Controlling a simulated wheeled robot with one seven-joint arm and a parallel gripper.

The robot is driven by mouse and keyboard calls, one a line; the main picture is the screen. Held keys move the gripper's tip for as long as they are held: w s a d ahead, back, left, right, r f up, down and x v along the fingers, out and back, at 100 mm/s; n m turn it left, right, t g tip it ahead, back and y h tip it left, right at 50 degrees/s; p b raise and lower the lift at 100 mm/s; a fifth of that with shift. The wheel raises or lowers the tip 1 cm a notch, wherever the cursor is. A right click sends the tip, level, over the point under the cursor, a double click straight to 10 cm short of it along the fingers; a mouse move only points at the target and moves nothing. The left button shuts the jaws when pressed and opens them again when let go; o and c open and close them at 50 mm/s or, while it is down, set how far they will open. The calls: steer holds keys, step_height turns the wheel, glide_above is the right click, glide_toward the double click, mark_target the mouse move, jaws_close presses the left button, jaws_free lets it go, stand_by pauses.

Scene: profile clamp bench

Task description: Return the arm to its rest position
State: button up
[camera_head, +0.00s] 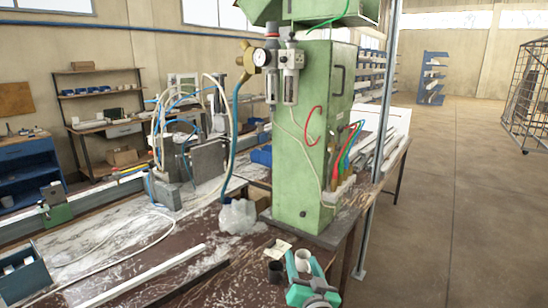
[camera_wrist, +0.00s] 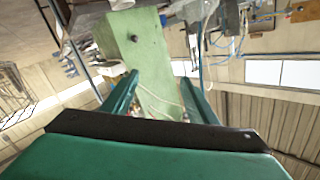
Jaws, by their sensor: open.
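My gripper (camera_head: 303,268) shows at the bottom of the head view, a teal tool low over the near bench edge. Its two fingers stand apart in the wrist view (camera_wrist: 160,82), with nothing held between them. The green machine column (camera_head: 310,135) stands behind it, and the same column (camera_wrist: 140,50) appears beyond the fingers in the wrist view. The rest of my arm is mostly out of the head view.
A clear plastic bag-like container (camera_head: 238,215) stands left of the column. A white profile (camera_head: 145,275) lies on the bench. Open floor (camera_head: 445,220) is at right.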

steer(key=s+a+f+g+h, duration=0.1)
steer(key=s+a+f+h, duration=0.25)
steer(key=s+f, duration=2)
steer(key=s+a+r+n, duration=0.1)
steer(key=s+a+r, duration=0.1)
steer(key=s, duration=1.2)
steer(key=s+a+r+n+g+y, duration=0.1)
steer(key=s+a+r+n, duration=0.1)
steer(key=s, duration=1.2)
steer(key=shift+s+a, duration=0.3)
steer(key=shift+s, duration=0.1)
